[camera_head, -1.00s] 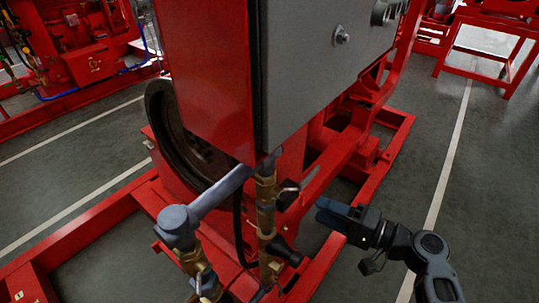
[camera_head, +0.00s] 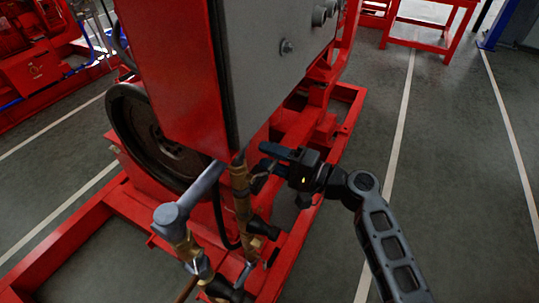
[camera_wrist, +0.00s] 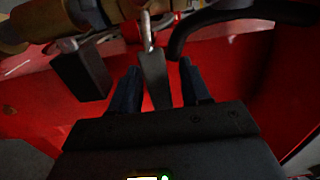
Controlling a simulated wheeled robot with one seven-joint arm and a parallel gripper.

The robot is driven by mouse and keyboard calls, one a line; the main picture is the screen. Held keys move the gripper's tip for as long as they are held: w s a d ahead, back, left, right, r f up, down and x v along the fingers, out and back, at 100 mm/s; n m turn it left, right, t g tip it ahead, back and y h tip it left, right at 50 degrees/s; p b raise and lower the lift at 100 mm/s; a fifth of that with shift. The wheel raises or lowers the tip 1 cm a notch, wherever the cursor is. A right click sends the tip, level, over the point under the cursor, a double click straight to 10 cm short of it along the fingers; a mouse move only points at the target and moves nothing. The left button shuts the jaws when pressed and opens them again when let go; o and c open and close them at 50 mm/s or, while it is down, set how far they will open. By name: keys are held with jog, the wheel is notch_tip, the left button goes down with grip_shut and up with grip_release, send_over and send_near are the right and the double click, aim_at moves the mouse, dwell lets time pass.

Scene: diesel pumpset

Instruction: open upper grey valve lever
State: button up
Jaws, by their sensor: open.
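The upper grey valve lever (camera_wrist: 154,78) shows in the wrist view as a narrow grey bar. It hangs from the brass fitting and lies between my two fingers, apart from both as far as I can see. In the head view my gripper (camera_head: 264,158) is beside the upper part of the vertical brass pipe (camera_head: 241,190), just below the cabinet, and largely hides the lever there. My gripper also shows in the wrist view (camera_wrist: 159,80), its fingers open on either side of the lever.
A dark block-like handle (camera_wrist: 82,74) hangs left of my fingers, and a black hose (camera_wrist: 225,15) curves above right. The red-sided grey cabinet (camera_head: 265,75) overhangs the pipe. A black fitting (camera_head: 262,228) sits lower down. Open floor (camera_head: 450,170) lies to the right.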

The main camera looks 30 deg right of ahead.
jog(key=shift+w+a, duration=0.1)
jog(key=shift+w, duration=0.05)
jog(key=shift+c, duration=0.2)
grip_shut()
dwell(0.4)
